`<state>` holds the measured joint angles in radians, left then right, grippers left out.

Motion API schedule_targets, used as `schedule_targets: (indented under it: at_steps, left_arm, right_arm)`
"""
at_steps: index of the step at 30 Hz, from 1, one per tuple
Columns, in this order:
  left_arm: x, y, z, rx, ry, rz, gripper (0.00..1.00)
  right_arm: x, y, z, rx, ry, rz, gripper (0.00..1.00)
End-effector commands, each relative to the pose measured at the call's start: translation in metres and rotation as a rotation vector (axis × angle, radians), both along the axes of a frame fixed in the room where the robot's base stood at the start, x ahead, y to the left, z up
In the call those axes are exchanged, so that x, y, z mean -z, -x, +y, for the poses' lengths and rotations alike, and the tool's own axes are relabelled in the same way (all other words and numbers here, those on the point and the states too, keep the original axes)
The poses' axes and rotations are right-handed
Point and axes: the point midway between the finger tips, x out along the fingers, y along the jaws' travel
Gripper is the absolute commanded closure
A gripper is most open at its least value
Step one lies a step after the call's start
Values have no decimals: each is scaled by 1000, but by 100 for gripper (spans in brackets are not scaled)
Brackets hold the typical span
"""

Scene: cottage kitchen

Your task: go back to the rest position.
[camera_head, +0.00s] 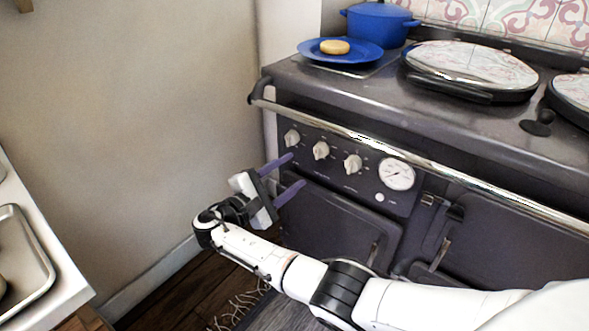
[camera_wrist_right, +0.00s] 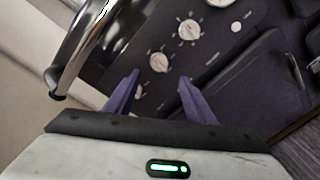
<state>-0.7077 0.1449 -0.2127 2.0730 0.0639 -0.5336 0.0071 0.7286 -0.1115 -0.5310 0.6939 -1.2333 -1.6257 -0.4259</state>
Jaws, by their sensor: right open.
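My right gripper (camera_head: 283,178) is open and empty, with its two purple fingers spread apart. It is in front of the stove's control panel, below the chrome rail, at the left end of the stove. The right wrist view also shows the open fingers (camera_wrist_right: 155,95), with nothing between them but the panel and a knob behind. My right arm reaches in from the lower right of the head view. My left gripper is not in view.
The dark stove (camera_head: 320,85) has a chrome rail (camera_head: 400,152) along its front. On top are a blue plate (camera_head: 367,56) with a round yellow item (camera_head: 334,47), a blue pot (camera_head: 377,24) and a covered hotplate (camera_head: 470,62). A counter with a metal tray (camera_head: 40,258) stands at left.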

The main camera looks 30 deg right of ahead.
Motion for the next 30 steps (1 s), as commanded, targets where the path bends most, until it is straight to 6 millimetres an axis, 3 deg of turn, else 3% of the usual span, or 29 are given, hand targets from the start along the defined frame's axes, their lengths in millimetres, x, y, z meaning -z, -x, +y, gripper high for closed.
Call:
schedule_targets:
  at_steps: [14, 17, 20, 25, 27, 30]
  left_arm:
    - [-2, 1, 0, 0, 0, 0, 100]
    - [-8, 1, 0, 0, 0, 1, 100]
    - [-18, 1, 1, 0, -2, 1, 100]
    - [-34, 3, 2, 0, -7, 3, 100]
    - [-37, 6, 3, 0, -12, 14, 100]
    - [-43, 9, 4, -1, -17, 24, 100]
  right_arm:
    - [6, 2, 0, -6, -15, 5, 50]
    - [34, 10, 1, -33, -98, 25, 50]
    - [87, 31, 9, -82, -268, 54, 50]
    - [185, 98, 43, -151, -696, 52, 50]
    - [211, 131, 62, -160, -875, 24, 50]
    - [229, 178, 87, -152, -1121, -41, 50]
